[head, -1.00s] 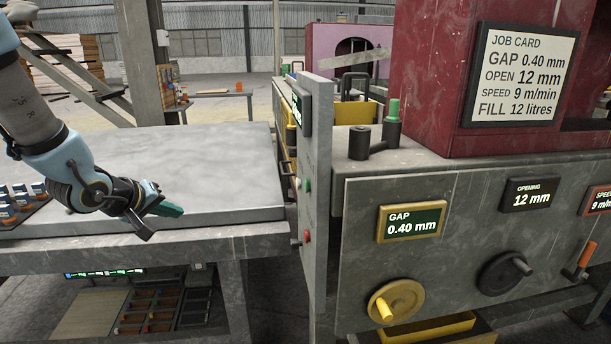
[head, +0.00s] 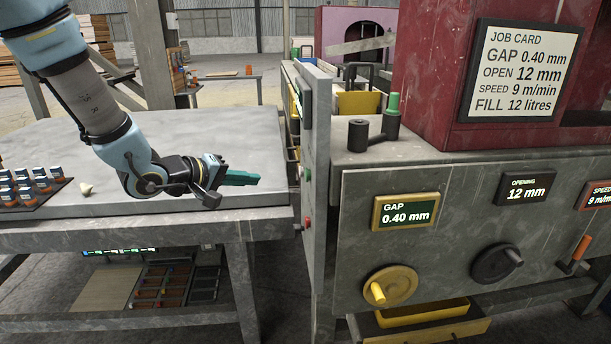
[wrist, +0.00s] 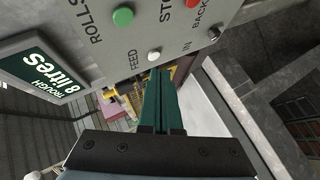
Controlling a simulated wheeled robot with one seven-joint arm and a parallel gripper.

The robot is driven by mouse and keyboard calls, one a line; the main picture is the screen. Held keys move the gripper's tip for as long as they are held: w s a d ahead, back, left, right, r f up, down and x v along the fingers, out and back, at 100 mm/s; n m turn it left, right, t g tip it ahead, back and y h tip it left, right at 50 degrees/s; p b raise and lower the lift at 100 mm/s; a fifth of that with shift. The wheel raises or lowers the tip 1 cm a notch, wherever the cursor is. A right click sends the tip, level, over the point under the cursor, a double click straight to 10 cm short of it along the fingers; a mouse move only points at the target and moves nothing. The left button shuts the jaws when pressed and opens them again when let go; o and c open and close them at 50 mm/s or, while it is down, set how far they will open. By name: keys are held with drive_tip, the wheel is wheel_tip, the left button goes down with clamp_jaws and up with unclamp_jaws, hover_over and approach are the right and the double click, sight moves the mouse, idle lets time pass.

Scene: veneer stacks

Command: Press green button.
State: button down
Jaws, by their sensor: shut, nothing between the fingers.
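The green button (wrist: 122,16) shows in the wrist view on a grey control panel (wrist: 185,35), next to the word ROLLS. In the head view the panel is seen nearly edge-on, and a small green button (head: 307,174) shows on its left side. My gripper (head: 255,179) has green fingers, closed together and empty, pointing right toward the panel over the grey table. A gap remains between fingertips and panel in the head view. In the wrist view the fingertips (wrist: 160,72) lie below the green button, near a white button (wrist: 154,54) by the word FEED.
A red button (wrist: 213,33) by STOP sits on the same panel, with a TROUGH 8 litres display (wrist: 40,72) beside it. The grey table (head: 200,130) lies under my arm; a tray of small bottles (head: 30,190) is at its left.

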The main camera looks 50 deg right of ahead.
sight(306, 175)
drive_tip(key=s+d+b, duration=0.3)
drive_tip(key=s+d, duration=0.2)
drive_tip(key=d, duration=0.1)
drive_tip(key=shift+s+d+b, duration=0.25)
drive_tip(key=shift+d+b, duration=0.1)
drive_tip(key=shift+b, duration=0.05)
idle(1.9)
drive_tip(key=shift+s+d, duration=0.25)
drive_tip(key=shift+d, duration=0.1)
